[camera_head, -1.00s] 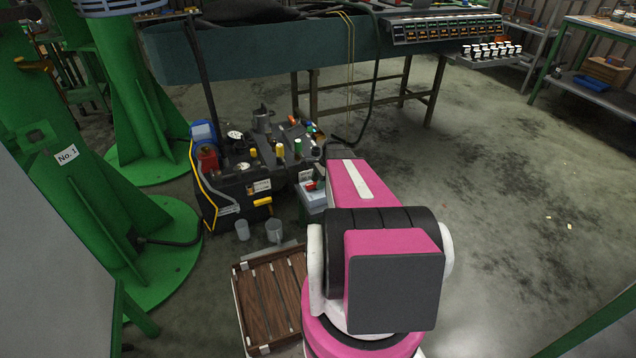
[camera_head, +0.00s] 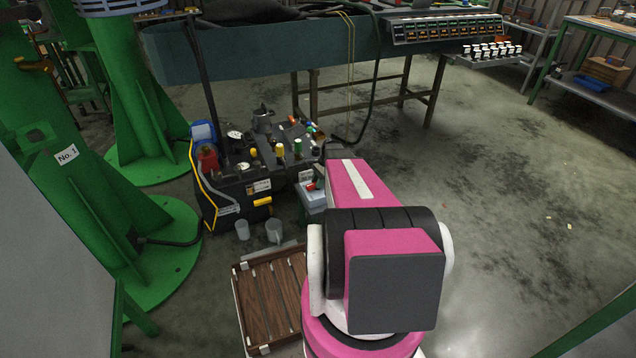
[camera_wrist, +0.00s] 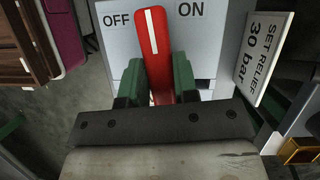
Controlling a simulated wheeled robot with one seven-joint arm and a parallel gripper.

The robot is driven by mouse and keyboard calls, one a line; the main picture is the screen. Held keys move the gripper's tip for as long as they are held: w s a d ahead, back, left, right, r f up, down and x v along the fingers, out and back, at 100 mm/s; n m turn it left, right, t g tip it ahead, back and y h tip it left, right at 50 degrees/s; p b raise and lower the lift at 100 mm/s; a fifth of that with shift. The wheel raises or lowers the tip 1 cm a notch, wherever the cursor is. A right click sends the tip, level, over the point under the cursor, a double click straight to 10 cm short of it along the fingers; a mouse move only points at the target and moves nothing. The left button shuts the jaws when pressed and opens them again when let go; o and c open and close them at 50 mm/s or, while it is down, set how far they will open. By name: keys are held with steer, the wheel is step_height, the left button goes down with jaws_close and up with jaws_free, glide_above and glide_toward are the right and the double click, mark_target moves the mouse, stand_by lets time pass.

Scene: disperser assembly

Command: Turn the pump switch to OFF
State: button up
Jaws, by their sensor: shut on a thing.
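The pump switch is a red lever (camera_wrist: 153,30) with a white stripe, on a light grey panel (camera_wrist: 120,48) in the wrist view. Its tip points up between the OFF label (camera_wrist: 117,20) on the left and the ON label (camera_wrist: 190,9) on the right, leaning slightly to the OFF side. My gripper (camera_wrist: 160,80) has its green fingers on both sides of the lever, shut on it. In the head view the grey switch box (camera_head: 312,197) stands beside the dark pump unit (camera_head: 232,192). My pink arm hides the gripper there.
A "SET RELIEF 30 bar" sign (camera_wrist: 262,60) stands close on the right in the wrist view. Two grey cups (camera_head: 274,230) and a wooden crate (camera_head: 238,300) are in front of the pump unit.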

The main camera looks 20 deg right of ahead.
steer(key=n+g, duration=0.1)
steer(key=n, duration=0.3)
steer(key=shift+w+h, duration=0.15)
steer(key=shift+h, duration=0.25)
steer(key=n+g+h, duration=0.1)
steer(key=n, duration=0.3)
steer(key=shift+g, duration=0.3)
steer(key=n+h, duration=0.1)
steer(key=n, duration=0.3)
steer(key=shift+a+g, duration=0.1)
steer(key=shift+g, duration=0.3)
steer(key=shift+n+h, duration=0.9)
steer(key=shift+n, duration=1.3)
steer(key=o, duration=0.9)
steer(key=shift+r, duration=0.1)
steer(key=v, duration=1)
steer(key=shift+w+a+r, duration=0.15)
steer(key=shift+w+r, duration=0.1)
